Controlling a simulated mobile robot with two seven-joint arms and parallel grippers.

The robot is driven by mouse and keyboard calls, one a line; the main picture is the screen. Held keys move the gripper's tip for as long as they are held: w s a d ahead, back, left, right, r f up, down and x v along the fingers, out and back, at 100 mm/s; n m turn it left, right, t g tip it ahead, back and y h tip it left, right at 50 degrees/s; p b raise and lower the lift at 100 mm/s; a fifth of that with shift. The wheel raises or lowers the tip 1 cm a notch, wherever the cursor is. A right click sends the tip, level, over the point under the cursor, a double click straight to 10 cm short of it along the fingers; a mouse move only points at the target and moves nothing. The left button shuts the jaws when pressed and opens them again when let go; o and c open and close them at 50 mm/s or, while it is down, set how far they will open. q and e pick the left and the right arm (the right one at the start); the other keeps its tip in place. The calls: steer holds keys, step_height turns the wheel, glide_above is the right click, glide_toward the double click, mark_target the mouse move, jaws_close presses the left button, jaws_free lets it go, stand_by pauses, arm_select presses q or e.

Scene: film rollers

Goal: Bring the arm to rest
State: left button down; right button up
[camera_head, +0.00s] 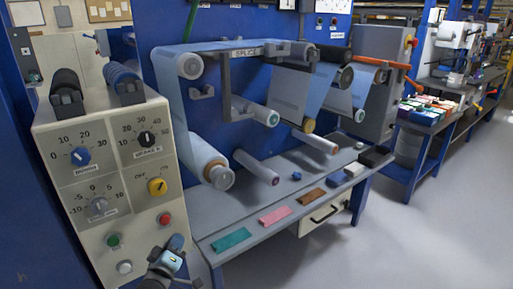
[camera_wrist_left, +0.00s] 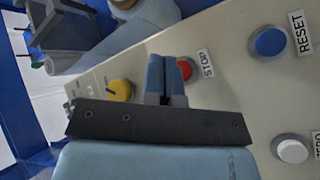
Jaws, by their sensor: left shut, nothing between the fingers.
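My left gripper (camera_head: 177,243) is at the bottom of the head view, in front of the lower right part of the beige control panel (camera_head: 130,208). In the left wrist view its blue fingers (camera_wrist_left: 167,75) are together with nothing between them. The red STOP button (camera_wrist_left: 185,69) is partly hidden behind the fingertips there. In the head view the red button (camera_head: 165,219) shows just above the gripper. I cannot tell whether the fingertips touch the panel. My right gripper is not in view.
The panel bears a yellow knob (camera_head: 157,187), a green button (camera_head: 113,240) and a white button (camera_head: 125,267). A blue RESET button (camera_wrist_left: 270,42) shows in the wrist view. Film rollers (camera_head: 205,160) and a grey shelf (camera_head: 215,218) stand right of the panel. Open floor (camera_head: 400,240) lies at right.

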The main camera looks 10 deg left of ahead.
arm_select(q)
steer(key=s+d+f+m+g+h, duration=0.3)
steer(key=s+d+m, duration=0.4)
steer(key=s, duration=0.4)
steer(key=s+d+f+m+g+h, duration=0.25)
steer(key=s+d+m, duration=0.25)
steer(key=s+d, duration=0.55)
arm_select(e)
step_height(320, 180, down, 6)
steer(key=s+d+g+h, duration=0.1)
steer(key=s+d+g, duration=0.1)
arm_select(q)
steer(key=s+a+r+g+p, duration=0.1)
steer(key=s+r+p, duration=0.1)
steer(key=r+p, duration=0.7)
steer(key=s+a+r+m+g+p, duration=0.1)
steer(key=r+p, duration=0.8)
steer(key=p, duration=1.1)
steer(key=shift+s+m+y, duration=0.3)
steer(key=shift+s+y, duration=0.15)
steer(key=shift+s, duration=0.05)
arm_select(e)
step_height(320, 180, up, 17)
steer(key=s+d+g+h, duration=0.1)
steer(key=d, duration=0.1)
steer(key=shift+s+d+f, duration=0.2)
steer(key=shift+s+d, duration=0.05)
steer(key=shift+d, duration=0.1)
